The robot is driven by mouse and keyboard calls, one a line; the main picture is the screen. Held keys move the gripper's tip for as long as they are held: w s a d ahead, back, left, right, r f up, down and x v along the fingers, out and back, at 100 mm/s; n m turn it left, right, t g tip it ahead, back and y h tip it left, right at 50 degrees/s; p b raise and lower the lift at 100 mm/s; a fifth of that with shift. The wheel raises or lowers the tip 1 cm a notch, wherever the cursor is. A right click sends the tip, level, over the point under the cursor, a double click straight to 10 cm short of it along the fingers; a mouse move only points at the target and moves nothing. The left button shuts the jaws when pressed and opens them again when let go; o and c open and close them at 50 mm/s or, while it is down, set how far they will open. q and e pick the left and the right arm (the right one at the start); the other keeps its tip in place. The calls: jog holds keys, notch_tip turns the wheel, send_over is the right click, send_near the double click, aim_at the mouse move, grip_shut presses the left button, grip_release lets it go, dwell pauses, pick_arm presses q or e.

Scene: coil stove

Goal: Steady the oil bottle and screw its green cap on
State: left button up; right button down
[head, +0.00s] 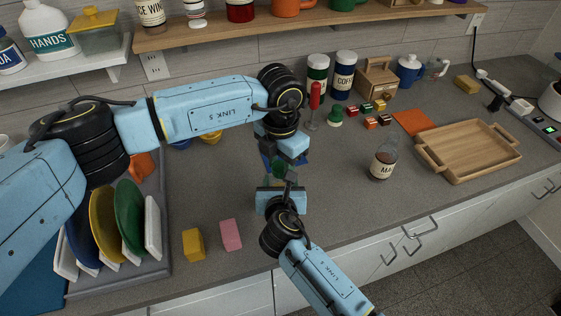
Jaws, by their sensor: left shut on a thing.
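My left gripper (276,163) reaches down over the middle of the counter from the left. It is shut on a small green thing (279,168), mostly covered by the grippers. I cannot tell whether this is the oil bottle's cap or its body. My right gripper (289,179) comes from the front edge and meets the left one closely. Its fingertips are crowded together with the green thing, so whether they are open or shut does not show. No other part of the oil bottle can be made out.
A labelled glass bottle (383,163) and a wooden tray (470,149) stand to the right. A yellow block (193,244), a pink block (231,235) and a plate rack (160,262) are at front left.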

pick_arm(q)
jog(key=m, duration=0.6)
jog(key=shift+m, duration=0.4)
jog(key=o, duration=1.1)
jog(key=shift+o, duration=0.3)
jog(key=shift+s, duration=0.1)
jog(key=shift+s+d, duration=0.15)
notch_tip(320, 180, up, 12)
jog(key=shift+w+a, duration=0.2)
jog(key=shift+w, duration=0.1)
pick_arm(e)
jog(key=shift+f, duration=0.1)
jog(key=c, duration=0.5)
grip_release()
jog(key=shift+s, duration=0.1)
